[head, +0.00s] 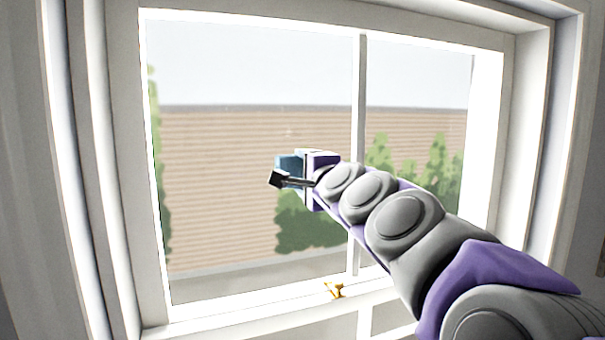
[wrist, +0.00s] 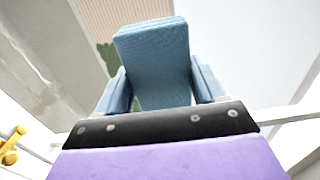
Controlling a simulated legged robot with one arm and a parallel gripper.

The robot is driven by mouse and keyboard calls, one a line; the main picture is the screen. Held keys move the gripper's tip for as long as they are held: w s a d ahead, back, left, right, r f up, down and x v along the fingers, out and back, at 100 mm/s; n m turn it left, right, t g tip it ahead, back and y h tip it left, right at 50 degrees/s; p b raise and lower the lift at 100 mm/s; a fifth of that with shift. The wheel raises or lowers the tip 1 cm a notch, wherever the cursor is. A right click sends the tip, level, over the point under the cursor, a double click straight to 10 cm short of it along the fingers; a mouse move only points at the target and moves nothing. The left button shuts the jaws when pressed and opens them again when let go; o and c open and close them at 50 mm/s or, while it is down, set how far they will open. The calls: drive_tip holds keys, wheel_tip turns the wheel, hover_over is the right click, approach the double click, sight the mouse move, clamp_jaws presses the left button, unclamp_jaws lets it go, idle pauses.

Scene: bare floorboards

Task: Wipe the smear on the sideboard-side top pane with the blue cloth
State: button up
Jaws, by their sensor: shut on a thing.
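The blue cloth (head: 289,162) is a folded, block-like pad at the end of my arm in the head view. In the wrist view the cloth (wrist: 152,55) stands out between the two fingers. My gripper (wrist: 158,92) is shut on it. The left top pane (head: 215,200) lies behind my gripper in the head view; the right top pane (head: 418,90) is beyond the vertical bar. I cannot tell whether the cloth touches the glass. No clear smear shows in the head view; pale streaks (wrist: 38,72) show at the left of the wrist view. No sideboard is in view.
A white vertical bar (head: 360,130) divides the panes. A brass latch (head: 334,290) sits on the lower rail (head: 250,316) and also shows in the wrist view (wrist: 11,147). The deep white frame (head: 105,170) surrounds the window. My arm covers the lower right.

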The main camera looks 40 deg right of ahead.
drive_tip(key=shift+s, duration=0.15)
drive_tip(key=v, duration=0.5)
drive_tip(key=shift+s+a+p, duration=0.2)
drive_tip(key=shift+p, duration=0.2)
drive_tip(key=shift+v, duration=1.45)
drive_tip(key=shift+f, duration=0.1)
